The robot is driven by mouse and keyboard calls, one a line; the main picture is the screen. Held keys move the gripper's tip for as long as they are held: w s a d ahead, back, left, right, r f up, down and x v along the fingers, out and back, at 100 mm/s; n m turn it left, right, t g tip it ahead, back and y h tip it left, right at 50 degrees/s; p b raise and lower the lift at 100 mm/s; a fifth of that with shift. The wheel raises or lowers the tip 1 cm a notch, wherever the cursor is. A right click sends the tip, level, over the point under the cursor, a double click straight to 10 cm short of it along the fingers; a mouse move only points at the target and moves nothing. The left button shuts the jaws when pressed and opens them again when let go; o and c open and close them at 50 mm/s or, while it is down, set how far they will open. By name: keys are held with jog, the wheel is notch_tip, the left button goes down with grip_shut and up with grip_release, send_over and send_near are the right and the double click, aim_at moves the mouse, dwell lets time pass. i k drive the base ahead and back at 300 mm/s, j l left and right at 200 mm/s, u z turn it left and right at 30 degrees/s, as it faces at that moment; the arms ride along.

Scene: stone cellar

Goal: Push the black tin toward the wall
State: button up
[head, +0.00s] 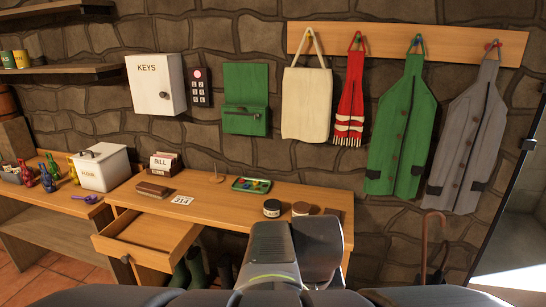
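The black tin (272,208) is a small dark round tin with a pale label. It stands upright on the right part of the wooden desk (225,205), nearer the front edge than the wall. A similar brown tin (300,209) stands close to its right. My grey arm rises from the bottom of the head view just in front of both tins and hides part of the desk's right front. My gripper's fingers do not show, and I see no contact with the tin.
A green tray (251,185) of small coloured items lies behind the tins, left of them. A number card (182,201), a brown wallet (152,190) and a bill box (165,164) lie further left. The drawer (150,238) is pulled open. Desk behind the tins looks clear.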

aim_at(272, 207)
jog(key=i+j+z, duration=0.15)
jog(key=i+j, duration=0.15)
jog(key=i+j+z, duration=0.15)
jog(key=j, duration=0.3)
jog(key=i+j+z, duration=0.1)
jog(key=i+j, duration=0.25)
jog(key=i+j+z, duration=0.15)
jog(key=j, duration=0.35)
jog(key=i+l, duration=0.05)
